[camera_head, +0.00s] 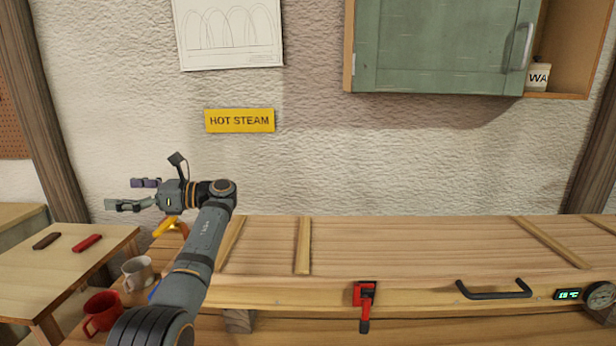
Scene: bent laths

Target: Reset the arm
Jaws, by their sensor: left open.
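My left arm comes in from the lower left and reaches up over the left end of the long wooden box. My left gripper (131,195) points to the left, with its fingers apart and nothing between them. It is in the air in front of the pale wall, above the small side table. A yellow object (168,226) shows just below the gripper's wrist, partly hidden by my arm. I cannot tell what it is. My right gripper is not in view.
The wooden box (400,247) has a red clamp (365,300), a black handle (493,291) and a gauge (600,295). A red mug (102,311) and a pale mug (137,272) stand near my forearm. A side table (60,279) holds two small bars. A green cabinet (440,45) hangs above.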

